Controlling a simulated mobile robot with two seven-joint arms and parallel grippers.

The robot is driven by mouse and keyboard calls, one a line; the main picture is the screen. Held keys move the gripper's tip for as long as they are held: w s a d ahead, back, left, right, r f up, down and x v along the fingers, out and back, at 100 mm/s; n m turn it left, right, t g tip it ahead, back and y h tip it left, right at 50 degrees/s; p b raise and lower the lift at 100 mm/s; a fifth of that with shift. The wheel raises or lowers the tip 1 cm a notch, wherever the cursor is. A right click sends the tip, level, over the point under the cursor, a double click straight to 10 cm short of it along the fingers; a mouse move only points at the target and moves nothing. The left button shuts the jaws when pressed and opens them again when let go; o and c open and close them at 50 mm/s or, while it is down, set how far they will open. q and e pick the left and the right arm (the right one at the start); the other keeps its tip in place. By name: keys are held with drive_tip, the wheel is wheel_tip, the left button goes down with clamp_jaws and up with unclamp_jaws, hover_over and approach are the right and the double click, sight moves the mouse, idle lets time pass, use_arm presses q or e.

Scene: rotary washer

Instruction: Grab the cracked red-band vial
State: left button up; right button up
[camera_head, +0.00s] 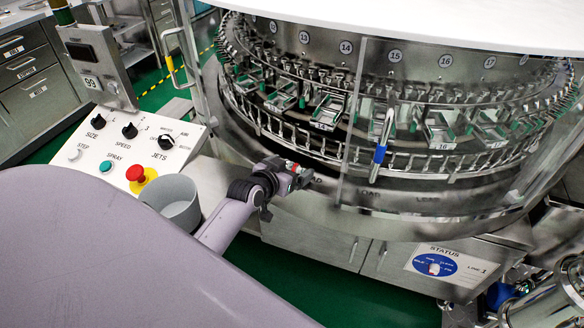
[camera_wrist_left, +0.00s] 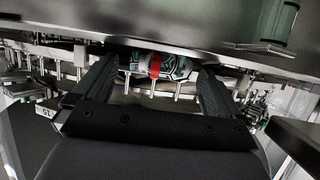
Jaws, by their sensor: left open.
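The red-band vial (camera_wrist_left: 156,66) lies on its side in the left wrist view, pale with dark crack-like lines and a red band around its middle. My left gripper (camera_wrist_left: 157,78) is open, with one dark finger at each end of the vial. The vial sits between or just beyond the fingertips, and I cannot tell whether they touch it. In the head view my left gripper (camera_head: 290,179) is at the washer's front lower rim, with a small red patch showing at its fingers. My right gripper is not in view.
The rotary washer (camera_head: 390,190) fills the right side, with a ring of nozzles and holders behind a clear guard (camera_head: 400,110). A control panel (camera_head: 125,148) with a red stop button (camera_head: 136,174) and a grey bin (camera_head: 175,200) stand left of my arm.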

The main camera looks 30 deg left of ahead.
use_arm(q)
drive_tip(key=shift+w+f, duration=0.1)
drive_tip(key=shift+w, duration=0.1)
drive_tip(key=c, duration=1.1)
